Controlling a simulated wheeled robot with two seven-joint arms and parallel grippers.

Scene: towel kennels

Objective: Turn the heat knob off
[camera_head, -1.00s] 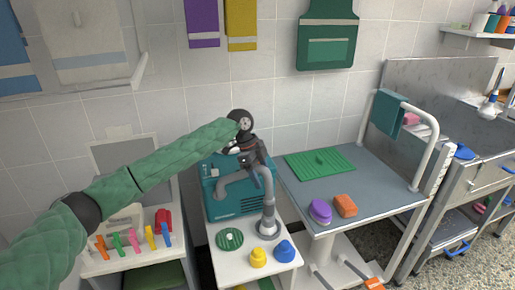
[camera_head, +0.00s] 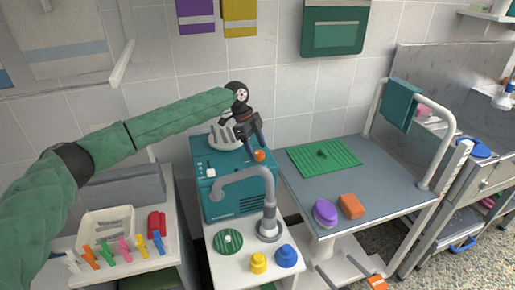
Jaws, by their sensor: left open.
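A teal dryer box (camera_head: 219,205) with a grey hose stands on a white stand. An orange knob (camera_head: 260,156) sits on its top at the right; a white knob or switch (camera_head: 211,173) is at the left of the top. I cannot read the labels, so I cannot tell for certain which is the heat knob. My left gripper (camera_head: 251,145) is open and empty, pointing down just above the orange knob, its fingertips close to it; I cannot tell whether they touch. My right gripper is not in view.
The grey hose (camera_head: 268,195) bends up in front of the dryer. A yellow knob-like piece (camera_head: 258,263) and a blue one (camera_head: 286,256) stand at the stand's front. A grooming table (camera_head: 385,176) is to the right; a side table with clips (camera_head: 122,262) is left.

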